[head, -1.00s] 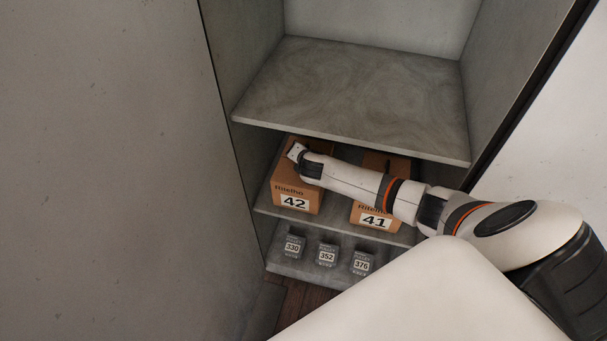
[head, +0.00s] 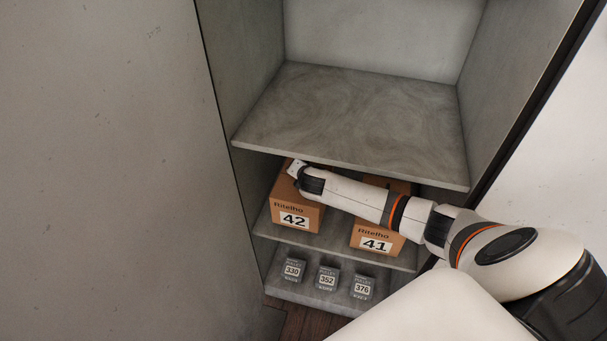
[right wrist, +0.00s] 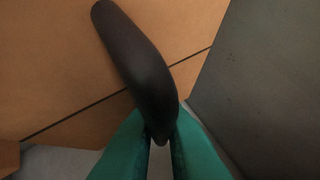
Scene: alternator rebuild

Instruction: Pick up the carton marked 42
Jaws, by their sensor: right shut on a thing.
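The carton marked 42 (head: 294,220) is a brown box at the left of the shelf under the big upper board. My right gripper (head: 297,170) is over its top, reaching in from the right. In the right wrist view, the green fingers (right wrist: 161,145) are shut on the end of a dark curved handle that lies over the carton's brown top (right wrist: 55,65). The carton looks upright; I cannot tell whether its underside is clear of the shelf. My left gripper is not in view.
The carton marked 41 (head: 376,243) stands just to the right, partly behind my right arm. The upper shelf board (head: 350,110) is bare and lies close above. Small grey boxes (head: 327,279) stand on the lowest shelf. The cabinet's side wall (head: 240,75) is close on the left.

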